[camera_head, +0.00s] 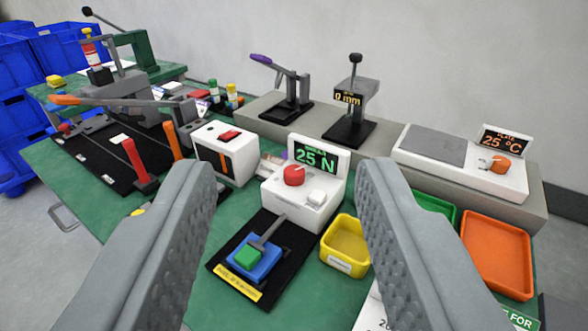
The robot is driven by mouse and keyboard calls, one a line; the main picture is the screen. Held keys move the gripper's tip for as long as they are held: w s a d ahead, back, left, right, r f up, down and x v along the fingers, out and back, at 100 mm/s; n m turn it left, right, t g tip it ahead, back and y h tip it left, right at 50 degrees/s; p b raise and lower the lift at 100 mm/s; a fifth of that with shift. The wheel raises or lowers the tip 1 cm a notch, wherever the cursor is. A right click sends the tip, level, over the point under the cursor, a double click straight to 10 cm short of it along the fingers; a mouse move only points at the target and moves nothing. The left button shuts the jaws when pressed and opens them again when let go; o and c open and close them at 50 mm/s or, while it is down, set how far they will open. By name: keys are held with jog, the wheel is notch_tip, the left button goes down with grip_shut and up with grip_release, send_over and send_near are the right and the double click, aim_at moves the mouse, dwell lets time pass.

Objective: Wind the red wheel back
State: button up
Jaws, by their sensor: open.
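My gripper (286,220) is open, with one grey finger on each side of the picture. The wheel shows in the gap between the fingers, beyond them and apart from them. Nothing is between the fingers' pads.
A black plate with a blue and green block (256,258) lies before the device. A yellow bin (345,245) stands right of it, an orange tray (496,258) farther right. A white box with a red switch (229,136) stands left. Lever presses (287,88) stand behind.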

jog(key=w+m+g, duration=0.8)
jog(key=w, duration=0.8)
jog(key=m+g, duration=0.9)
jog(key=m, duration=0.1)
send_near(294, 170)
notch_tip(294, 170, down, 9)
jog(key=shift+w+r, duration=0.1)
jog(key=shift+r, duration=0.05)
jog(key=shift+c, duration=0.2)
jog(key=c, duration=0.7)
